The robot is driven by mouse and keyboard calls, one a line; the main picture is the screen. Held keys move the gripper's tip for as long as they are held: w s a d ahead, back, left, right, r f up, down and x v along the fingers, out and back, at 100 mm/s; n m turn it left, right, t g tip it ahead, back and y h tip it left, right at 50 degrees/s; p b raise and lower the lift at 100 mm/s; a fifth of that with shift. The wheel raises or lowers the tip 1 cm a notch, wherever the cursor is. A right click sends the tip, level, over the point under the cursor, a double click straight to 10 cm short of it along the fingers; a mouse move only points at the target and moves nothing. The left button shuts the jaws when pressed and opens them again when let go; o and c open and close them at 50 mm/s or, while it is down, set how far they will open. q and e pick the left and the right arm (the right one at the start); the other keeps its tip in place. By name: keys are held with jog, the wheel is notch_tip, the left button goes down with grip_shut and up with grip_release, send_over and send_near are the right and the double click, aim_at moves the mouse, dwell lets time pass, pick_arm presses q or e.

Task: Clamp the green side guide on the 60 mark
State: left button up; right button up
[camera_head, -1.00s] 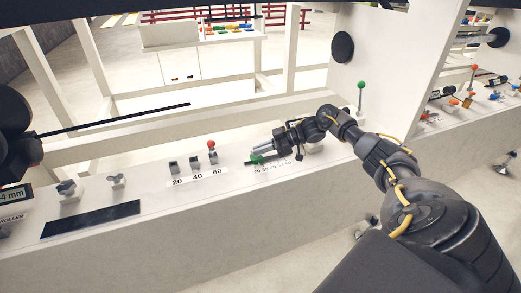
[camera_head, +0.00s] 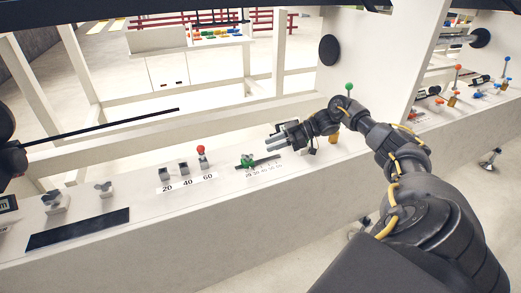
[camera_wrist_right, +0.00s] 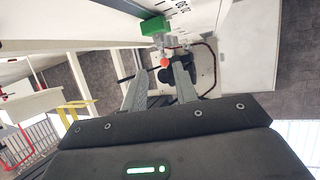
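The green side guide (camera_head: 247,161) sits on a dark rail (camera_head: 268,160) on the white bench, at the left, low-number end of a small numbered scale (camera_head: 264,170). A green block, apparently the guide, shows at the top of the right wrist view (camera_wrist_right: 154,25). My right gripper (camera_head: 279,137) is above and to the right of the guide, empty and apart from it. In the right wrist view its fingers (camera_wrist_right: 160,92) are spread. The scale's individual marks are too small to read surely. My left gripper is not seen.
A red-knobbed lever (camera_head: 201,150) stands at the 60 of a separate 20-40-60 label (camera_head: 187,183), left of the guide. A green-knobbed post (camera_head: 348,87) stands behind my right arm. A black strip (camera_head: 78,228) and a grey wing knob (camera_head: 104,188) lie further left.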

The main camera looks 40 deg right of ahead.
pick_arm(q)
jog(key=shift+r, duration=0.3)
pick_arm(e)
jog(key=shift+v, duration=1.15)
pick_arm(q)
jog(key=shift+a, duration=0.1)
